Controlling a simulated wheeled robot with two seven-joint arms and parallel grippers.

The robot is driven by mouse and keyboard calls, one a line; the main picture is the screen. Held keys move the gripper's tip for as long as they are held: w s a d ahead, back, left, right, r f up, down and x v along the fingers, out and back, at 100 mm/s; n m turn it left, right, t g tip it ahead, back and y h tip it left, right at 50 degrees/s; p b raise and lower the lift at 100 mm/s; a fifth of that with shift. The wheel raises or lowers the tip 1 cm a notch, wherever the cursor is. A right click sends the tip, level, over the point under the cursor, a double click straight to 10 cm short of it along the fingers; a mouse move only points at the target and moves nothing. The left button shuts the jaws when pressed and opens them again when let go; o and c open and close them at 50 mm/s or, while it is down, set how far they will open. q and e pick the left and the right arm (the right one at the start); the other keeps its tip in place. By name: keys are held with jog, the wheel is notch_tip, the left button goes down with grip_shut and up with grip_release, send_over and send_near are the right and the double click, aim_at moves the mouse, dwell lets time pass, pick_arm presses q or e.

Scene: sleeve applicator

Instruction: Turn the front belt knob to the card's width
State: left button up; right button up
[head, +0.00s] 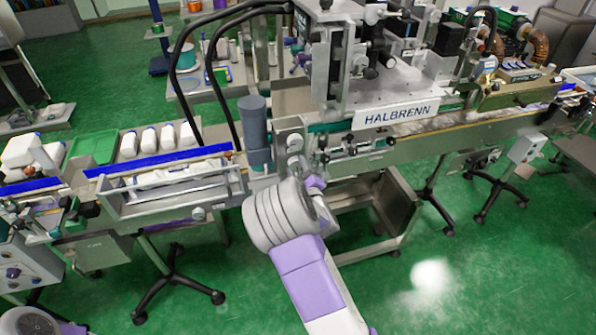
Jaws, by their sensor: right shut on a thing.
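The machine with the HALBRENN sign (396,113) stands across the middle of the head view, with its conveyor running left to right. My own grey wrist and the purple gripper body hide most of the knob and the fingertips. A pale round fitting (294,142) shows just above the gripper. I cannot make out the width card. My left gripper is not in view.
A guarded infeed section (170,190) with white bottles and blue rails lies to the left. Black stand legs (175,275) reach onto the floor there. Green floor (480,280) is clear at the lower right.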

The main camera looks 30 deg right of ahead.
jog(key=n, duration=0.4)
jog(key=shift+n+b, duration=0.3)
jog(key=shift+b, duration=0.05)
jog(key=shift+n, duration=2.3)
jog(key=o, duration=1.1)
jog(key=shift+c, duration=0.2)
jog(key=v, duration=0.7)
jog(key=shift+s, duration=0.3)
